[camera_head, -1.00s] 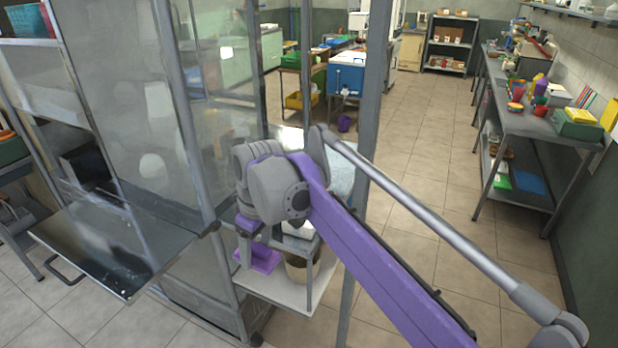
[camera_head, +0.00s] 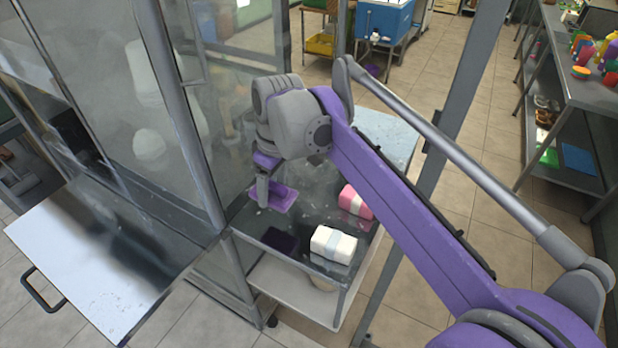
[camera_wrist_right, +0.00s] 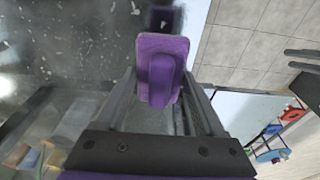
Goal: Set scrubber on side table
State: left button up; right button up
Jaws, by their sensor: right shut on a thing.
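My right gripper (camera_head: 263,192) is shut on the purple scrubber (camera_head: 278,199). In the right wrist view the scrubber (camera_wrist_right: 160,52) sits between the two fingers of the gripper (camera_wrist_right: 163,100), its handle toward the wrist. It is held above the side table (camera_head: 318,202), which has a dark, shiny top. A dark purple patch on the top, also seen in the wrist view, looks like the scrubber's reflection, so a gap appears to be left between them. My left gripper is not in view.
A white wrapped block (camera_head: 333,245) and a pink one (camera_head: 355,203) lie on the right part of the tabletop. A glass-walled metal cabinet (camera_head: 185,130) stands close on the left. A grey post (camera_head: 445,165) rises at the right.

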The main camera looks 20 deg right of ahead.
aim_at(278, 187)
jog(key=f, duration=0.4)
jog(key=shift+s+a, duration=0.1)
jog(key=shift+s, duration=0.15)
jog(key=shift+w+f+b, duration=0.1)
jog(key=shift+f+b, duration=0.2)
jog(key=shift+f, duration=1.75)
jog(key=o, duration=1.3)
jog(key=shift+f, duration=0.15)
jog(key=r, duration=0.4)
jog(key=s+r, duration=0.1)
jog(key=r, duration=0.3)
jog(key=d+r+p, duration=0.1)
jog(key=r, duration=0.3)
jog(key=shift+s+d+r, duration=0.1)
jog(key=shift+s+r, duration=0.05)
jog(key=shift+s, duration=0.05)
